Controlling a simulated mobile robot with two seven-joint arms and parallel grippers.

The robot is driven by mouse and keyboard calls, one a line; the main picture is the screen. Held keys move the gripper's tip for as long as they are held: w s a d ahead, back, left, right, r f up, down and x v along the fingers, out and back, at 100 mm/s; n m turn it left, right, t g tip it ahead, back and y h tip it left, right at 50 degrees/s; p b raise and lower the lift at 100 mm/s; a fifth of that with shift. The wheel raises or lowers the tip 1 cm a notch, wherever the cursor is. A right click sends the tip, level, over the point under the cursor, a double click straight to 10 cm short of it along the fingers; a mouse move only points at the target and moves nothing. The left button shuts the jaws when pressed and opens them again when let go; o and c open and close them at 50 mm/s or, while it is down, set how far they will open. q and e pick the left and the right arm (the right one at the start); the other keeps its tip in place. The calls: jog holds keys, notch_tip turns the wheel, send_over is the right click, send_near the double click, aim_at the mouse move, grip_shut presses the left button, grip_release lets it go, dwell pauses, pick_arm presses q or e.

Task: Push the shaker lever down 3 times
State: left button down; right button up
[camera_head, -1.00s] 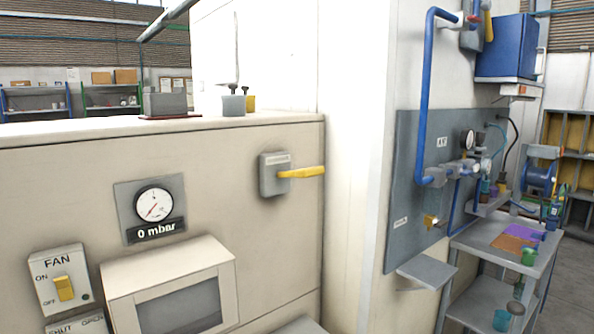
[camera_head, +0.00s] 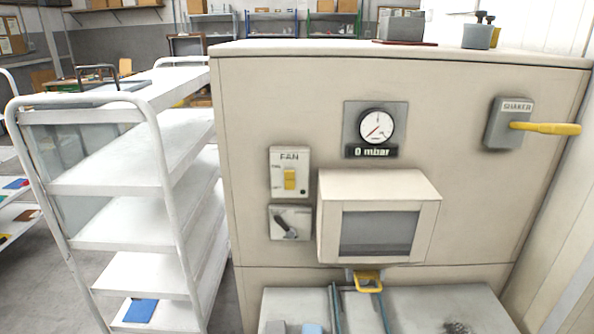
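The shaker lever (camera_head: 545,128) is a yellow handle on a grey box labelled SHAKER (camera_head: 508,122), at the upper right of a beige cabinet's front (camera_head: 290,105). The handle points right and lies about level. Neither of my grippers shows in the head view, so nothing is seen touching the lever.
A gauge reading 0 mbar (camera_head: 377,128), a FAN switch (camera_head: 289,174), a small dark lever switch (camera_head: 290,222) and a windowed hood (camera_head: 378,215) are on the cabinet. A grey worktop (camera_head: 430,308) juts out below. A white shelf cart (camera_head: 110,180) stands at left.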

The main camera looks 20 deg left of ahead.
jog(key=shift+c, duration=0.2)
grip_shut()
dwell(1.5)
